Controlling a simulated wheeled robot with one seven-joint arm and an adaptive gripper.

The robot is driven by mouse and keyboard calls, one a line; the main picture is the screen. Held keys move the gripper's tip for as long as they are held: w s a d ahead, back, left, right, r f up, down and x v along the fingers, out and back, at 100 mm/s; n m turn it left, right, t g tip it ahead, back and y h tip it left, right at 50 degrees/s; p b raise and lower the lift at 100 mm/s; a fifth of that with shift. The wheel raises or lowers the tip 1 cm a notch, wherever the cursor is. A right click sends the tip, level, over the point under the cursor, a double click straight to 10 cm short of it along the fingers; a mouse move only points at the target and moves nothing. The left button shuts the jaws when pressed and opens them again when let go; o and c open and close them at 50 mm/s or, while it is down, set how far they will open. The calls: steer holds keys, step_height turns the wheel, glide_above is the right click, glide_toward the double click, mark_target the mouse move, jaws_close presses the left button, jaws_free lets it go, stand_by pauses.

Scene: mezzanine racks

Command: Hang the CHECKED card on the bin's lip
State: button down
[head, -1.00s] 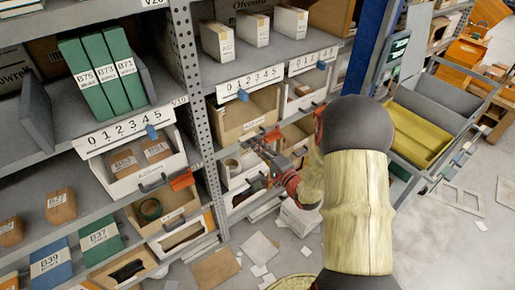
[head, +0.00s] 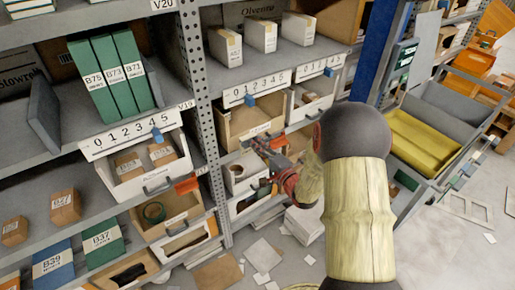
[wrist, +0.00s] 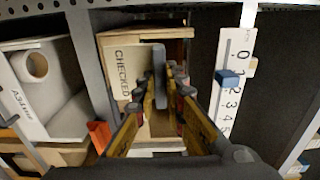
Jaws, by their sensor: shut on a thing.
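The CHECKED card (wrist: 123,74) is pale with dark letters and stands sideways in the wrist view, just left of my fingers. My gripper (wrist: 168,75) is shut on a grey piece that appears to be part of the card. The open-topped cardboard-coloured bin (head: 237,126) sits on the shelf under a number strip; it also shows in the wrist view (wrist: 178,33), behind the card and fingers. In the head view my gripper (head: 262,146) is at the bin's front. My fingers hide part of the lip, and I cannot tell whether the card touches it.
The number strip (wrist: 233,80) with a blue slider runs along the shelf edge above the bin. A white bin with a roll (head: 240,170) is below. An orange tag (head: 187,186) projects left of the upright (head: 204,110). Loose papers lie on the floor.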

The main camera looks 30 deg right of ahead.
steer(key=shift+w+a+b, duration=0.2)
steer(key=shift+w+b, duration=0.9)
steer(key=shift+w, duration=2.95)
steer(key=shift+f+b, duration=0.9)
steer(key=shift+f, duration=0.7)
steer(key=shift+f, duration=0.1)
steer(key=c, duration=1.8)
jaws_free()
steer(key=shift+o, duration=0.2)
glide_toward(247, 137)
steer(key=f, duration=0.2)
steer(key=w+f, duration=0.1)
steer(key=f, duration=0.1)
steer(key=shift+d+f, duration=0.1)
steer(key=shift+d, duration=0.2)
